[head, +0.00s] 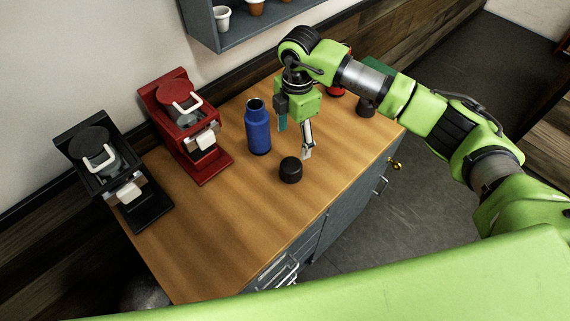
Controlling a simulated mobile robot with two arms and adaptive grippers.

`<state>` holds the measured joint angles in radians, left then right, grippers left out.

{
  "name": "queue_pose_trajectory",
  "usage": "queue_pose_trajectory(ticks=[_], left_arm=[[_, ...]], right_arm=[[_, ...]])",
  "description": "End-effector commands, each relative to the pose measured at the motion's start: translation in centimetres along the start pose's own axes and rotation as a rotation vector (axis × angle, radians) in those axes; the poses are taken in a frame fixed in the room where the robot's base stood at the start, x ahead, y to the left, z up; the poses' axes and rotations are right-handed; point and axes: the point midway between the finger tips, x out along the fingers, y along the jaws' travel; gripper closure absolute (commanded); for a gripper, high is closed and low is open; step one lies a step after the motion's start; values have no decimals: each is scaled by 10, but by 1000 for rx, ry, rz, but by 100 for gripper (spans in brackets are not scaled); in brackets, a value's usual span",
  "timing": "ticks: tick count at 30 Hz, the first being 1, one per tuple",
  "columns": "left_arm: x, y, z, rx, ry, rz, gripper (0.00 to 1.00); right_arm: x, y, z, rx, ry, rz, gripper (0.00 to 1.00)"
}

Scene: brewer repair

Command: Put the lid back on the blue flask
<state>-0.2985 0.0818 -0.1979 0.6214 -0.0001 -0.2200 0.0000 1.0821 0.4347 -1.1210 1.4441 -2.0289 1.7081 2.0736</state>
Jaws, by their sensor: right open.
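The blue flask (257,129) stands upright on the wooden counter, its dark mouth open at the top. A black round lid (290,170) rests on the counter in front of the flask and to its right, apart from it. My right gripper (306,154) is open and empty, low over the counter. It points down just behind the lid and to its right, with the flask to its left. One finger shows clearly; the other is partly hidden. My left gripper is not in the picture.
A red brewer (187,125) and a black brewer (115,172) stand at the left. A dark object (366,106) and a red item (336,90) are behind my right arm. A shelf (240,30) with cups hangs above. The counter's front left is clear.

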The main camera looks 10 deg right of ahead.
Motion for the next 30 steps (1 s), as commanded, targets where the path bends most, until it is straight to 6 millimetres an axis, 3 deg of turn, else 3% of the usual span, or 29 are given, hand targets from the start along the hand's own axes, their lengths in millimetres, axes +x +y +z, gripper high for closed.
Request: queue_pose_trajectory(ticks=[3, 13, 17, 24, 30], left_arm=[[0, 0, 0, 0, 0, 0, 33], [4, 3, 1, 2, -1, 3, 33], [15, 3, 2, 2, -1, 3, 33], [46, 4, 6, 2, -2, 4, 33], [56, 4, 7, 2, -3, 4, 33]], right_arm=[[-2, -1, 7, 15, -25, -7, 33], [4, -1, 5, 12, -19, -7, 33], [21, -2, 5, 11, -19, -8, 33], [70, -2, 5, 10, -18, -8, 33], [86, -1, 5, 10, -18, -5, 33]])
